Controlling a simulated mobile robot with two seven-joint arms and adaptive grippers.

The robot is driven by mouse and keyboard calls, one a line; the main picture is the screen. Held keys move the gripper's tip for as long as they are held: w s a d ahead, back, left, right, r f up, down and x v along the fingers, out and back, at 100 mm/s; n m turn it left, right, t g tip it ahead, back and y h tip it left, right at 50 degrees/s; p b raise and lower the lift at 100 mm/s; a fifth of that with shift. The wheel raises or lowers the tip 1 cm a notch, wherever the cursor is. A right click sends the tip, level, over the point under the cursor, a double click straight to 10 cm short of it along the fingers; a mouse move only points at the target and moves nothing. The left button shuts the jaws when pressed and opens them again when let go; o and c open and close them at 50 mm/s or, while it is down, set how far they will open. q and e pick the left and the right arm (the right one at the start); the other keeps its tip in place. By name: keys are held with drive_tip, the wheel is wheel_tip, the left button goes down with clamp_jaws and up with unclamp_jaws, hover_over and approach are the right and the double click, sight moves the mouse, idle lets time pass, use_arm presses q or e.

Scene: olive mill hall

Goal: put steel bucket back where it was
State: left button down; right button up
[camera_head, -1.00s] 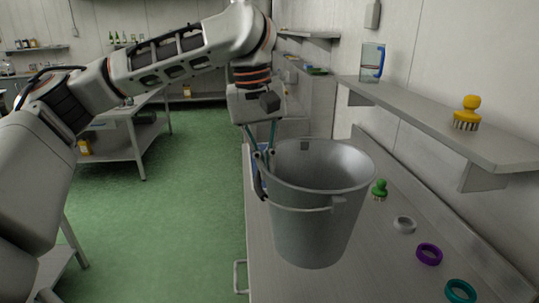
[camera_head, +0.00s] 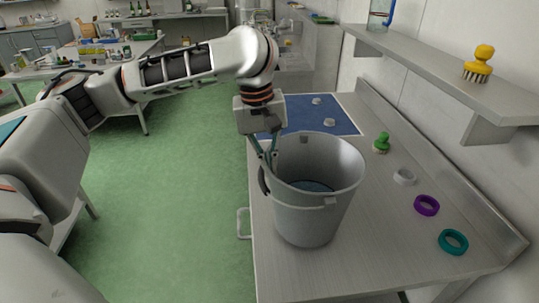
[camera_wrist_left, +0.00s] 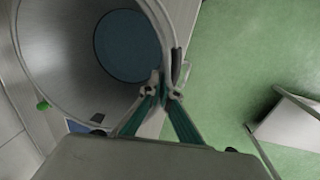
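The steel bucket (camera_head: 310,215) is grey, upright and wide-mouthed, with a bluish round bottom inside. It is over the near left part of the steel counter (camera_head: 370,262); I cannot tell whether its base touches the top. My left gripper (camera_head: 268,163) is closed on the bucket's left side at the rim, beside the handle. In the left wrist view the gripper's fingers (camera_wrist_left: 164,90) meet at the bucket's wall (camera_wrist_left: 70,75), and its open mouth shows. The right gripper is not in view.
A wall shelf (camera_head: 440,80) with a yellow brush (camera_head: 479,63) overhangs the right.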

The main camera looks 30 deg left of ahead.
use_arm(q)
drive_tip(key=shift+w+f, duration=0.1)
drive_tip(key=shift+f, duration=0.7)
drive_tip(key=c, duration=2.6)
unclamp_jaws()
drive_tip(key=shift+f, duration=0.3)
drive_tip(key=o, duration=0.3)
drive_tip(key=shift+r, duration=0.1)
drive_tip(key=r, duration=0.8)
drive_tip(key=s+a+r, duration=0.1)
drive_tip(key=r, duration=0.3)
drive_tip(key=shift+s+a, duration=0.1)
